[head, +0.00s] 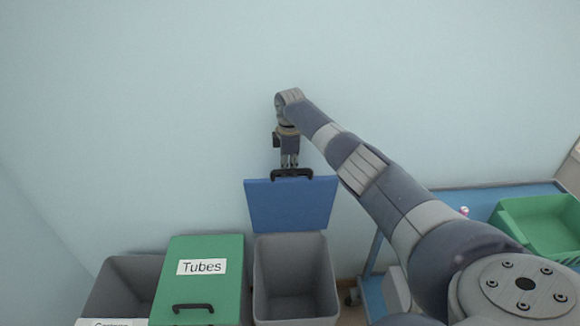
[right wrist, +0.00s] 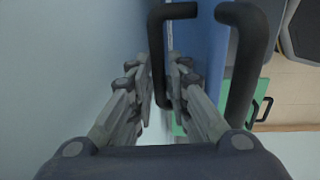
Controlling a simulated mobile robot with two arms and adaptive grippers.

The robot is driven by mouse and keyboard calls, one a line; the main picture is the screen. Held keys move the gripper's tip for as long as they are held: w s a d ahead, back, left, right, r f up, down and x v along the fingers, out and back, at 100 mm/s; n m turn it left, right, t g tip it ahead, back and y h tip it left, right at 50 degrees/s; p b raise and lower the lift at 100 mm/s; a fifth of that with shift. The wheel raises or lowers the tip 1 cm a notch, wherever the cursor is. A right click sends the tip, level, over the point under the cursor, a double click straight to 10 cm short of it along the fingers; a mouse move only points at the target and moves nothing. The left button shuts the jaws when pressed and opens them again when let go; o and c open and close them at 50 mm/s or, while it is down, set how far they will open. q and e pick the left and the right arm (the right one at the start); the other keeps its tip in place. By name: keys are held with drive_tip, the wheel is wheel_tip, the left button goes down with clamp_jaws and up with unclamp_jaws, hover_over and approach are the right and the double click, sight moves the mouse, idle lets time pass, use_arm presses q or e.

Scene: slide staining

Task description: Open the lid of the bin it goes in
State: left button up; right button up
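The blue lid (head: 290,205) stands raised, roughly upright, at the back of an open grey bin (head: 295,275). Its black handle (head: 292,174) is at the top edge. My right gripper (head: 290,166) is at this handle, with its fingers reaching down to it. In the right wrist view the fingertips (right wrist: 162,80) are close together, one on each side of the black handle bar (right wrist: 156,45), so the gripper looks shut on it. The blue lid also shows there (right wrist: 208,55). The bin's inside looks empty. My left gripper is not in view.
A green lid marked "Tubes" (head: 200,267) lies closed on the middle bin. A grey bin (head: 125,285) at the left stands open, its label cut off. At the right, a blue cart (head: 490,197) carries a green tray (head: 540,207). The pale wall is close behind.

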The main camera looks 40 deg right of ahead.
drive_tip(key=shift+o, duration=0.4)
drive_tip(key=shift+s+a+f, duration=0.1)
drive_tip(key=shift+f, duration=0.5)
drive_tip(key=shift+s+a+f, duration=0.1)
drive_tip(key=shift+f, duration=0.5)
drive_tip(key=shift+w+d+f, duration=0.3)
drive_tip(key=shift+w+f, duration=0.05)
drive_tip(key=shift+w, duration=0.35)
wheel_tip(320, 180, up, 12)
drive_tip(key=shift+s+a+g, duration=0.2)
drive_tip(key=shift+s+g, duration=0.1)
drive_tip(key=shift+f, duration=0.1)
